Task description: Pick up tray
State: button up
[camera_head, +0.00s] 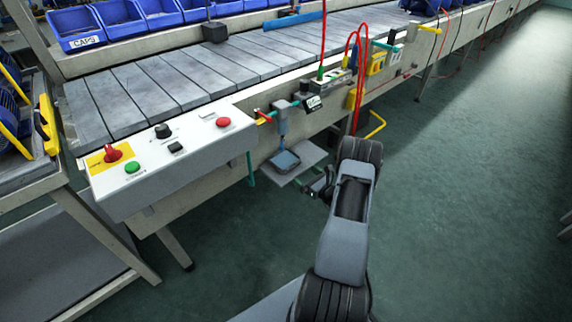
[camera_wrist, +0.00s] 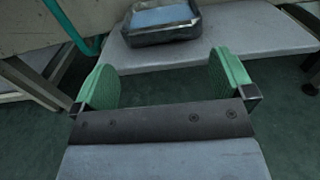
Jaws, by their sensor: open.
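The tray (camera_wrist: 160,24) is a small dark, rectangular dish with a blue-grey inside. It sits on a light grey shelf (camera_wrist: 222,40) below the conveyor's edge. In the head view the tray (camera_head: 285,160) lies under a grey-blue hanging fitting. My gripper (camera_wrist: 168,85) is open and empty, its two green pads apart. The tray is ahead of the pads, with a gap between. In the head view my gripper (camera_head: 318,190) is small and dark at the shelf's front right corner, partly hidden by my arm.
A white control box (camera_head: 175,155) with buttons and a red switch hangs left of the shelf. The conveyor (camera_head: 200,75) runs behind, with blue bins (camera_head: 75,30) beyond. Red hoses (camera_head: 358,80) hang to the right. The green floor (camera_head: 460,200) at right is clear.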

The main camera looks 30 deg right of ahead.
aim_at(295, 167)
jog(key=shift+w+a+b, duration=0.15)
jog(key=shift+w+b, duration=0.15)
jog(key=shift+w, duration=0.6)
jog(key=shift+w+a+b, duration=0.2)
jog(key=shift+w+b, duration=0.1)
jog(key=shift+w, duration=0.6)
jog(key=shift+w+a+b, duration=0.15)
jog(key=shift+w+b, duration=0.15)
jog(key=shift+w, duration=0.6)
jog(key=shift+r, duration=0.1)
jog(key=c, duration=0.7)
jog(key=shift+c, duration=0.5)
